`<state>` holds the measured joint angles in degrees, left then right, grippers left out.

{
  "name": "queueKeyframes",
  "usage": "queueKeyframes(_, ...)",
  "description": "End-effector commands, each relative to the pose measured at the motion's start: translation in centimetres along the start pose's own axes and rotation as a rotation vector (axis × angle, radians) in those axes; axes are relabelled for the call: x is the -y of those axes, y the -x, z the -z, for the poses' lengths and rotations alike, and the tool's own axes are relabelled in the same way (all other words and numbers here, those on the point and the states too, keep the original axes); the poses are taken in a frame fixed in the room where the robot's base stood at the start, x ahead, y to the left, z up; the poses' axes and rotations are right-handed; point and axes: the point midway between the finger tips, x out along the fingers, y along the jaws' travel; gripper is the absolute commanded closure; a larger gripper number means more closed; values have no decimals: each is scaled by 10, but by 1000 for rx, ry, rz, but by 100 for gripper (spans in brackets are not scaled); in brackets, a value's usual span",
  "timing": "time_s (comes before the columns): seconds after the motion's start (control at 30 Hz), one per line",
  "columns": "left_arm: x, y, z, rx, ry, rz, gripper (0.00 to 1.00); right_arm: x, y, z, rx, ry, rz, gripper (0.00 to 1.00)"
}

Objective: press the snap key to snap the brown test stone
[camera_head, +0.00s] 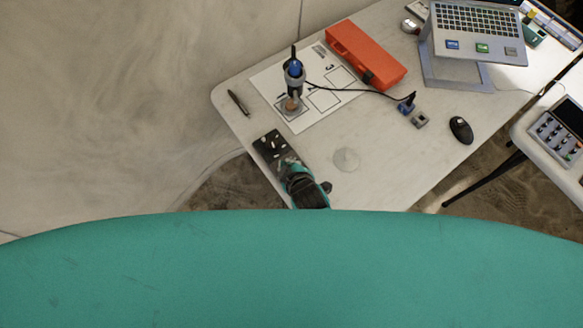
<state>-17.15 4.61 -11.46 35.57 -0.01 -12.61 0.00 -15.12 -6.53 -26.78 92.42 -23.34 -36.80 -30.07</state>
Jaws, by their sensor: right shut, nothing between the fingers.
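A brown stone (291,104) sits on a small grey base on the white numbered sheet, under an upright black-and-blue scope (294,70). A black cable runs from the scope to a small blue block (406,107) on the table, with a grey block (420,121) beside it. Blue, green and grey square keys (482,48) show along the laptop's front edge. I cannot tell which of these is the snap key. My right gripper (268,143) is shut and empty at the table's left edge, below the stone and apart from it. My left gripper is not in view.
An orange case (366,54) lies beside the sheet (333,112). A pen (239,102), a clear round disc (345,160) and a black mouse (461,130) lie on the table. A laptop stands raised at upper right. The table's middle is mostly clear.

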Motion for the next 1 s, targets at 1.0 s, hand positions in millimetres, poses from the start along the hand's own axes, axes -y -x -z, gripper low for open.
queueKeyframes(1.0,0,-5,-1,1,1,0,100,6,-8,-6,1,1,0,100)
